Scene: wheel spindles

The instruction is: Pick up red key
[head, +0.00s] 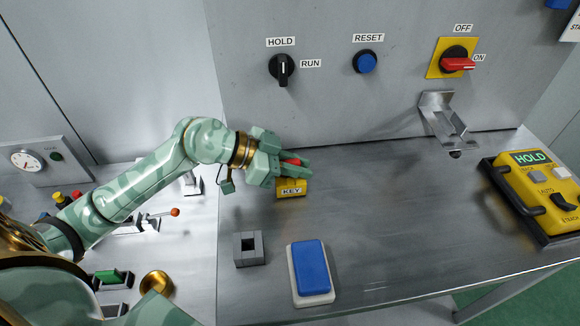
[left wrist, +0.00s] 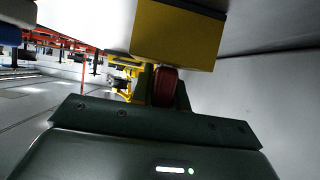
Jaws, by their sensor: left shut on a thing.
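The red key (head: 291,161) shows as a small red piece between the fingers of my left gripper (head: 298,169). In the left wrist view the rounded red key (left wrist: 165,88) sits between the dark fingers. My left gripper is shut on it. A yellow block marked KEY (head: 291,189) is right at the fingertips on the table. The same yellow block (left wrist: 177,35) fills the top of the left wrist view, beside the key. I cannot tell whether the key is still seated in it. My right gripper is not in view.
A grey square socket (head: 248,249) and a blue pad (head: 311,269) stand at the table's front. A metal bracket (head: 446,122) is on the back panel. A yellow HOLD pendant (head: 532,197) lies at the right. The table's middle is clear.

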